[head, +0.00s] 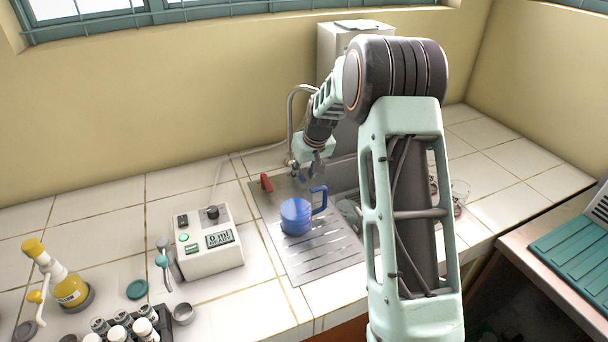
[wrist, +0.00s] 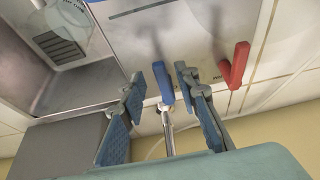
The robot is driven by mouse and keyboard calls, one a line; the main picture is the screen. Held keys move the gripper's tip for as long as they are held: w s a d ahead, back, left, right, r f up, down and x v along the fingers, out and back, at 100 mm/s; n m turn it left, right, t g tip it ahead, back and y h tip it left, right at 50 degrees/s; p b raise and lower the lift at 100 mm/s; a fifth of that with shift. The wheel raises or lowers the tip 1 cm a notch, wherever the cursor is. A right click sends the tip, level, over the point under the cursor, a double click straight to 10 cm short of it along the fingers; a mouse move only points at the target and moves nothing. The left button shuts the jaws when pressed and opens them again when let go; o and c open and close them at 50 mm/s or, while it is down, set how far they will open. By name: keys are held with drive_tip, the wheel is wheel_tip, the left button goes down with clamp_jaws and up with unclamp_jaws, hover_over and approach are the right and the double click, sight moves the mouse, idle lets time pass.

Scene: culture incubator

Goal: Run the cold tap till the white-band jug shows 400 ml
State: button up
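In the head view my gripper (head: 314,172) is at the tap behind the sink. In the wrist view my gripper (wrist: 163,100) is open, its two fingers on either side of the blue tap lever (wrist: 163,83), with gaps visible; contact cannot be told. The tap spout (head: 290,115) arches behind my gripper. A clear vessel (head: 348,209) is in the sink, partly hidden by my arm; no white band is discernible. A blue jug (head: 296,217) stands upright on the drainboard (head: 318,258).
A white meter box (head: 208,245) left of the drainboard displays "0 ml". Glassware (head: 459,190) is right of my arm. Counter between drainboard and front edge is clear.

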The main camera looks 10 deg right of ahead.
drive_tip(key=v, duration=1.1)
drive_tip(key=shift+r, duration=0.25)
drive_tip(key=shift+s, duration=0.1)
